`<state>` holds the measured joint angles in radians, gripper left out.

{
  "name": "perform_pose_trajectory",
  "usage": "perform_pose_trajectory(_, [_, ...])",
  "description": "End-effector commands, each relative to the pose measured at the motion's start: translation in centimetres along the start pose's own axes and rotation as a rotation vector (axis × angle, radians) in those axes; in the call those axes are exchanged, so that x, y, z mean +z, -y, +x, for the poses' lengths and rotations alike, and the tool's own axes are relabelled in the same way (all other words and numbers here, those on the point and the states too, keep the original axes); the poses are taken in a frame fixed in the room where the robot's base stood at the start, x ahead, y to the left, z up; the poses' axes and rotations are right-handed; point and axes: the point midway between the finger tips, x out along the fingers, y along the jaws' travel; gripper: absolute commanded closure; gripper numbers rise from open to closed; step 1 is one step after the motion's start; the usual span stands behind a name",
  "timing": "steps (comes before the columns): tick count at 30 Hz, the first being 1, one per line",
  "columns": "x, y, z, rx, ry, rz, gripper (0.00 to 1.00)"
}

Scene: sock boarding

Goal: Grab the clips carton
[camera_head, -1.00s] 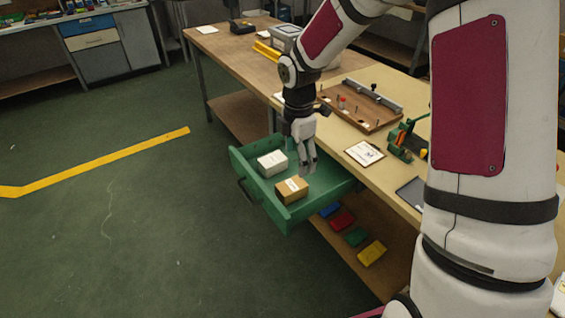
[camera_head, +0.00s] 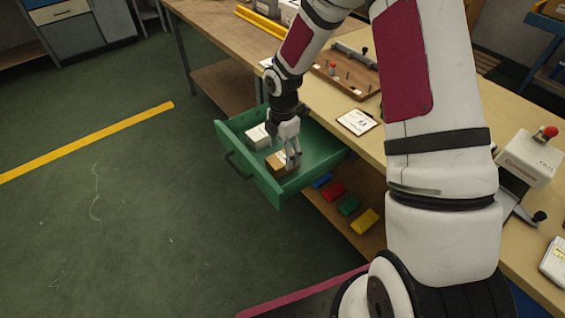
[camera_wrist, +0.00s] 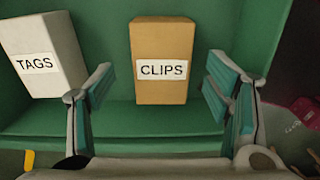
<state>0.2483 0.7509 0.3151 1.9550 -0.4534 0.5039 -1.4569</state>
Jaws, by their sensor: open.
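The clips carton (camera_wrist: 160,40) is a brown box with a white "CLIPS" label, standing in the open green drawer. In the wrist view it lies ahead of and between the spread fingers of my gripper (camera_wrist: 160,90), with a gap on either side. In the head view my gripper (camera_head: 292,160) is down inside the drawer at the carton (camera_head: 276,162) and partly covers it. My gripper is open and holds nothing. The green drawer (camera_head: 245,181) is pulled out from under the bench.
A white carton labelled "TAGS" (camera_wrist: 40,50) stands left of the clips carton; it also shows in the head view (camera_head: 257,137). The drawer walls surround both. A clipboard (camera_head: 357,121) lies on the bench above. Several coloured blocks (camera_head: 349,206) lie on the lower shelf.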

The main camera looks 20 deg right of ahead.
Motion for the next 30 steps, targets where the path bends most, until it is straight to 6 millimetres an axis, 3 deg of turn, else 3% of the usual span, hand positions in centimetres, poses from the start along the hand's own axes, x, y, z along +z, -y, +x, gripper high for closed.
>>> perform_pose_trajectory(7, [-0.2, 0.2, 3.5, -0.002, 0.0, -0.001, 0.28])
perform_pose_trajectory(17, [-0.2, 0.1, 4.1, 0.0, 0.0, 0.0, 0.28])
perform_pose_trajectory(24, [-0.2, 0.2, 4.1, 0.0, 0.0, 0.0, 0.83])
perform_pose_trajectory(30, [-0.2, 0.1, 4.1, 0.0, 0.0, 0.0, 0.85])
